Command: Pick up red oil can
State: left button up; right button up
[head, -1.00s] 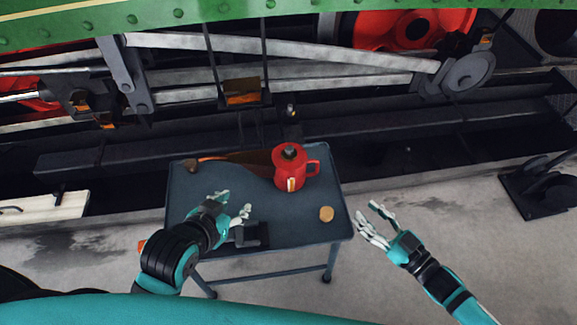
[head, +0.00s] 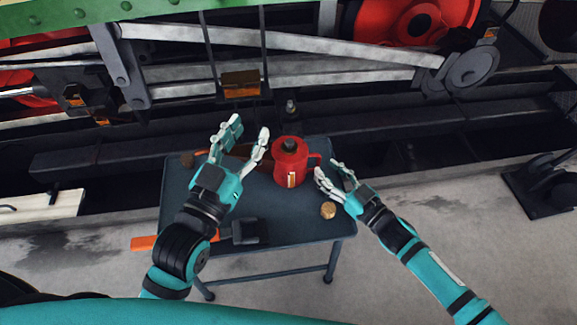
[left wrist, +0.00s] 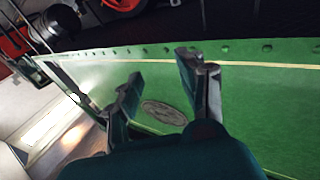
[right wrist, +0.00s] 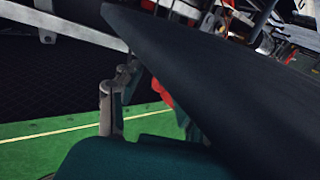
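The red oil can (head: 289,166) stands upright on a small dark table (head: 285,228) in the head view. It has a dark cap on top, a handle on its right side and a pale label at the front. My left gripper (head: 244,146) is open and empty, to the left of the can and apart from it. My right gripper (head: 329,173) is open, just right of the can by its handle. I cannot tell whether it touches the handle. In the right wrist view a bit of red shows behind the fingers, mostly hidden by a large dark surface.
A small round tan object (head: 328,210) lies on the table near the right gripper. A hammer-like tool with an orange handle (head: 158,241) lies at the front left. A brown object (head: 188,159) lies at the back left. Tram rods and a dark beam run behind the table.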

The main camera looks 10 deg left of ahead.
jog(key=shift+x, duration=1.05)
pick_arm(q)
jog(key=r, duration=0.1)
jog(key=t, duration=0.1)
jog(key=r, duration=0.1)
jog(key=shift+s+d+r+t, duration=0.1)
jog(key=shift+s+r+t, duration=0.15)
jog(key=shift+r+t, duration=0.15)
pick_arm(e)
grip_shut()
